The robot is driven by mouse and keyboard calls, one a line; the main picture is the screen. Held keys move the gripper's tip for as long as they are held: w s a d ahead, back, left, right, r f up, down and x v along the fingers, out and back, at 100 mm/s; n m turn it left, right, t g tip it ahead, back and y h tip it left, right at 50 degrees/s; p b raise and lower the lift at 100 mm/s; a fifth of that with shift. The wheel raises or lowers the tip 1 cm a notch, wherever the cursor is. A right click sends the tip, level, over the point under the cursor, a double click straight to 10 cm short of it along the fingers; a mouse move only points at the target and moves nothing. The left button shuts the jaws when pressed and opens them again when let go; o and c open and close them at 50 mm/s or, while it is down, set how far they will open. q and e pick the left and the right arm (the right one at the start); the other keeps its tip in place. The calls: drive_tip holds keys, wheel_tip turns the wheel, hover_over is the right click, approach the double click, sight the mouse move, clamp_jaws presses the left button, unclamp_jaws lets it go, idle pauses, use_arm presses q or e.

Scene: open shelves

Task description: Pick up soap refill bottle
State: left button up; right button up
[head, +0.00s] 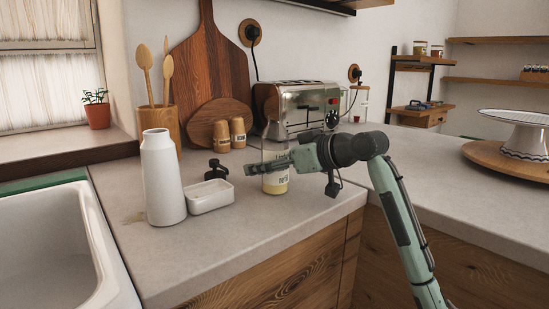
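The soap refill bottle (275,184) stands upright on the grey counter, in front of the toaster. It is clear, with a pale yellow lower part and lettering that partly reads as refill. My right gripper (267,168) comes in from the right and lies level across the bottle's middle. One finger passes in front of the bottle and its tip shows past the left side. The far finger is not clearly seen, so I cannot tell whether the gripper grips the bottle. My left gripper is not in view.
A white vase (162,180), a white dish (210,197) and a dark pump top (216,170) stand left of the bottle. Behind are wooden shakers (221,135) and the toaster (296,104). The counter (230,232) in front is clear.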

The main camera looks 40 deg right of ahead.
drive_tip(key=shift+x, duration=0.85)
drive_tip(key=shift+c, duration=0.4)
drive_tip(key=c, duration=1.3)
